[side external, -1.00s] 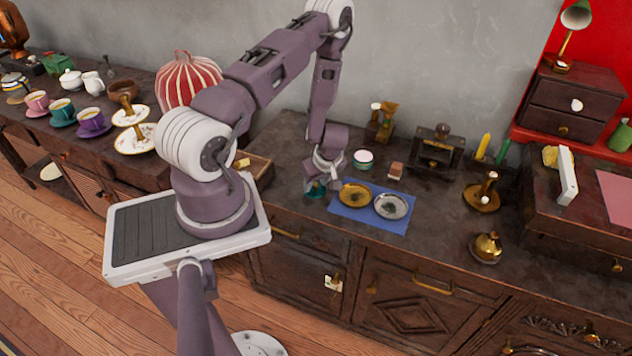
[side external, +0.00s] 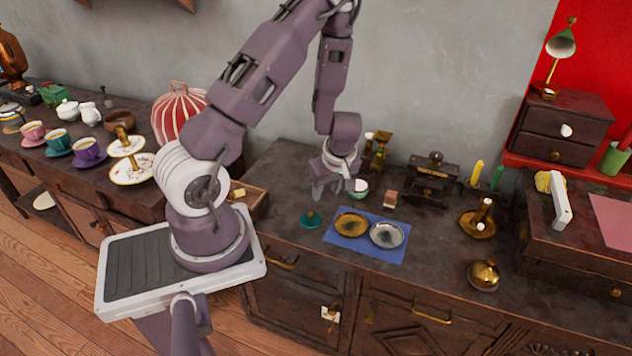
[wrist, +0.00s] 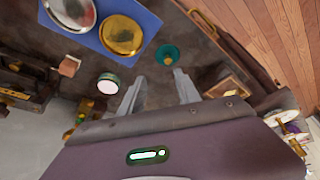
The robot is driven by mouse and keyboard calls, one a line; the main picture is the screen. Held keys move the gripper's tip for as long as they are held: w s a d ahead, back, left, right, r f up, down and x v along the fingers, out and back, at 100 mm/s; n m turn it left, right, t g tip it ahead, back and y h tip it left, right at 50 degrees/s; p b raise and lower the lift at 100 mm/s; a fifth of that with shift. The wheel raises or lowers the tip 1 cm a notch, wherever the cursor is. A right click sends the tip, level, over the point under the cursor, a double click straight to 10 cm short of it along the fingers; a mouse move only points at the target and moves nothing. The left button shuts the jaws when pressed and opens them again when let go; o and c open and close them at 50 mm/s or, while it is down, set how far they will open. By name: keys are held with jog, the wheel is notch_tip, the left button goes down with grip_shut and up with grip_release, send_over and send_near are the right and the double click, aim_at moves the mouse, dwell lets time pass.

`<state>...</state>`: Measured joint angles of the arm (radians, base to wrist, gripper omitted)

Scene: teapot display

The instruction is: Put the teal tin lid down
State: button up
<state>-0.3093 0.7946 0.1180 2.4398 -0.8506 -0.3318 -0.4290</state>
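The teal tin lid (side external: 311,219) lies on the dark cabinet top, just left of the blue mat (side external: 340,238). It also shows in the wrist view (wrist: 167,54), lying beyond my fingertips and apart from them. My gripper (side external: 329,190) is above the cabinet top, up and to the right of the lid in the side view. In the wrist view its two fingers (wrist: 160,80) are spread with nothing between them.
A gold dish (side external: 351,224) and a silver dish (side external: 386,235) lie on the blue mat. A small brown block (side external: 390,198) stands behind the mat. A brass bell-shaped piece (side external: 483,275) stands at the right. The cabinet top in front of the lid is bare.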

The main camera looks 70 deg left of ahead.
jog(key=w+d+r+m+t+h, duration=0.2)
jog(key=w+d+r+m, duration=0.15)
jog(key=d+r, duration=0.45)
jog(key=w+d+r+m+t+h, duration=0.2)
jog(key=d+r+m, duration=0.2)
jog(key=d+r, duration=0.45)
jog(key=s+d+r+m+t+h, duration=0.1)
jog(key=s+d+r+m, duration=0.4)
jog(key=s+r+m, duration=0.35)
jog(key=s+r+m+y, duration=0.1)
jog(key=s+r+m, duration=0.2)
jog(key=s, duration=0.8)
jog(key=shift+r+t, duration=0.3)
jog(key=shift+r, duration=0.35)
